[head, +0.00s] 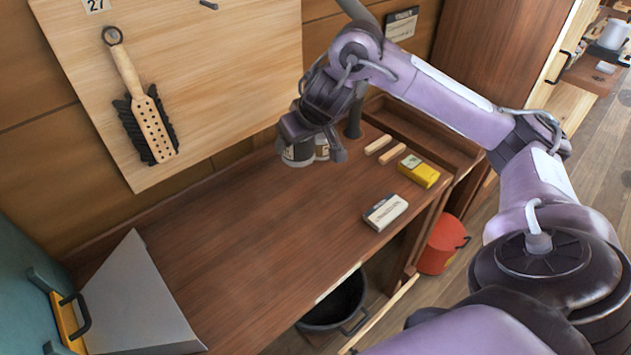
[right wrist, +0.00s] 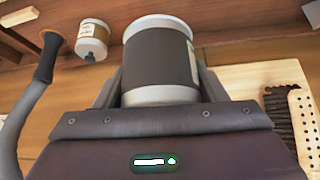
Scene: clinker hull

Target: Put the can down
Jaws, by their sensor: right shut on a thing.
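My right gripper (head: 314,140) is shut on a can (head: 297,154) at the back of the brown workbench (head: 235,240). In the right wrist view the can (right wrist: 158,62) has a dark grey band, a pale label edge and whitish ends, and sits between the two fingers (right wrist: 162,85). The gripper hides its upper part in the head view, and I cannot tell whether its base touches the bench. My left gripper is not in view.
Two wooden blocks (head: 385,150), a yellow box (head: 419,171) and a white-and-dark box (head: 385,212) lie on the bench's right side. A brush (head: 145,105) hangs on the board. A grey angled panel (head: 135,300) stands at left. The bench's middle is clear.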

